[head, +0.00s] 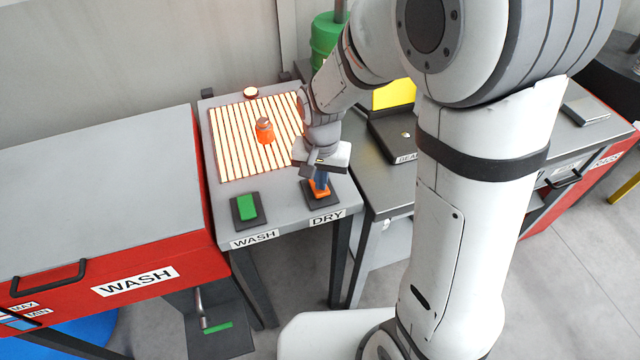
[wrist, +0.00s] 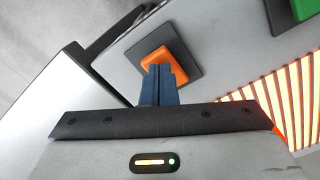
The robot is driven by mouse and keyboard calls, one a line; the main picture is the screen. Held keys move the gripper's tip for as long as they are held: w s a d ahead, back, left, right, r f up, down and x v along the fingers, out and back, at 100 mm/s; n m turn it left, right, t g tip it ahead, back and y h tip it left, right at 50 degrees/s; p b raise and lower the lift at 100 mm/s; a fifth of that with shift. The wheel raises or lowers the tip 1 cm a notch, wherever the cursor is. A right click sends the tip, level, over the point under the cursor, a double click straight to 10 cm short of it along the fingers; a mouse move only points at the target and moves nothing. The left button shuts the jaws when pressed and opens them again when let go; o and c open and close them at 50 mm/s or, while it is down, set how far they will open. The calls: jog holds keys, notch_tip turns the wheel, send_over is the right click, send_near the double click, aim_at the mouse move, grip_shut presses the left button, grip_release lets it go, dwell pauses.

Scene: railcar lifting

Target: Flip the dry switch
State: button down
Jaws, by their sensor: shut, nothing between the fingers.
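The dry switch (head: 318,190) is an orange rocker on a dark square plate, at the table's front edge above the DRY label (head: 327,217). In the wrist view the orange switch (wrist: 160,62) is just past my fingertips. My gripper (head: 320,186) is shut and empty, with its blue fingers (wrist: 159,72) pressed together. The fingertips overlap the near edge of the switch in the wrist view; I cannot tell whether they touch it. My fingers hide part of the switch.
A green switch (head: 247,208) sits left, above the WASH label (head: 255,239). Behind is a glowing slatted panel (head: 235,150) with an orange object (head: 265,131) on it. A red WASH cabinet (head: 130,275) stands left. A dark unit with a yellow screen (head: 394,94) stands right.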

jog(key=shift+f+b, duration=0.3)
jog(key=shift+f, duration=0.1)
jog(key=shift+r, duration=0.1)
jog(key=shift+r+p, duration=2.65)
jog(key=shift+r, duration=0.8)
jog(key=s+d+r+n+t, duration=0.2)
jog(key=s+d+r+t, duration=0.1)
jog(key=s+d+r, duration=0.9)
jog(key=shift+s+d+r+n, duration=0.25)
jog(key=shift+s+n, duration=0.05)
jog(key=shift+n, duration=0.1)
